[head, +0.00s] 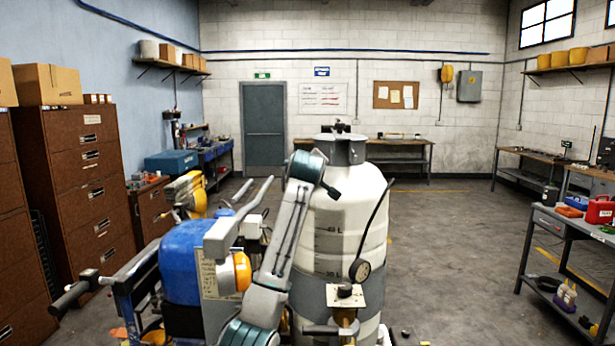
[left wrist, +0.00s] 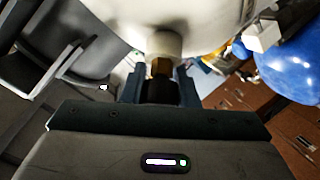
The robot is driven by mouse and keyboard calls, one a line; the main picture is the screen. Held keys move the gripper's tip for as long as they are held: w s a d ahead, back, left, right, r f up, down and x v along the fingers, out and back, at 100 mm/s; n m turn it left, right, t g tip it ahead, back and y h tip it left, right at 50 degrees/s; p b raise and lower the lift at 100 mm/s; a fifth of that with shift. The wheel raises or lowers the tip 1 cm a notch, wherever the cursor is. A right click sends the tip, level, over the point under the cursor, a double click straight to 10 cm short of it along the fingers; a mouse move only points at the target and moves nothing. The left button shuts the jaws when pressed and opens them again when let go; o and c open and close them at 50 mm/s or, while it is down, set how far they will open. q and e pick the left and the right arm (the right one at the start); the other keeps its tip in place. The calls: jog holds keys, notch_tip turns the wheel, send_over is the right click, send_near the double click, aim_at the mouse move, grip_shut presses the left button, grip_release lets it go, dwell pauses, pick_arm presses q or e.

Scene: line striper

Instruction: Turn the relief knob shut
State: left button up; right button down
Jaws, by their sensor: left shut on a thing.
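My left gripper (left wrist: 160,78) shows in the left wrist view, with its two dark fingers closed on either side of the black relief knob (left wrist: 160,91). A brass stem (left wrist: 162,67) joins the knob to the pale tank (left wrist: 205,22). In the head view the tank (head: 345,230) stands upright in the centre. My left arm (head: 285,235) rises along its left side to its top. I cannot make out the left gripper's fingers or the relief knob there. How far the knob is turned cannot be told. My right gripper is in neither view.
The striper's blue part (head: 185,262) is left of my arm. Brown cabinets (head: 85,150) line the left wall; a workbench (head: 565,225) stands at right. The floor right of the tank is clear.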

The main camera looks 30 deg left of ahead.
pick_arm(q)
jog(key=shift+s+f+n+g+y+b, duration=0.15)
jog(key=shift+n+g+y+b, duration=0.2)
jog(key=shift+n+g, duration=1.25)
jog(key=shift+n, duration=0.5)
jog(key=o, duration=1)
